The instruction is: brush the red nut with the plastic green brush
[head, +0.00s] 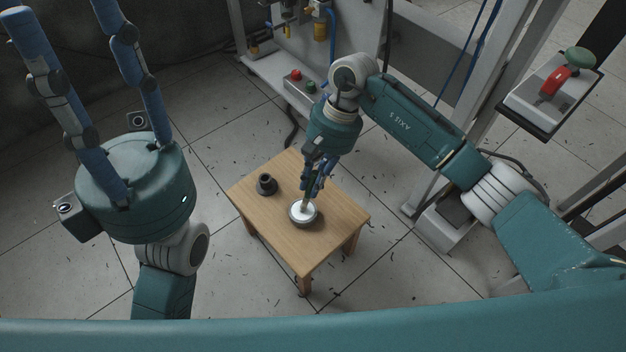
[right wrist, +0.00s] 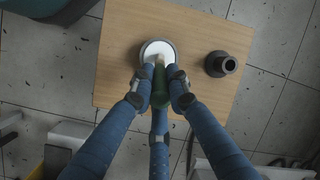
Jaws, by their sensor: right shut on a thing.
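My right gripper (head: 313,186) is shut on the green brush (right wrist: 160,88), above the small wooden table. The brush points down, and its pale tip (right wrist: 160,59) is at the white inside of a round dish (head: 303,225); I cannot tell whether it touches. The dish also shows in the right wrist view (right wrist: 143,47), partly hidden by brush and fingers. No red nut can be made out on the table. A dark grey, ring-topped piece (head: 266,184) stands left of the dish. My left gripper (head: 66,14) is open and empty at upper left, away from the table.
The table (head: 300,250) is otherwise bare. A bench with a red and green button box (head: 300,84) stands behind it. At far right, a stand holds a red piece (head: 554,80) and a green knob (head: 580,57). Metal posts (head: 440,140) stand right of the table.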

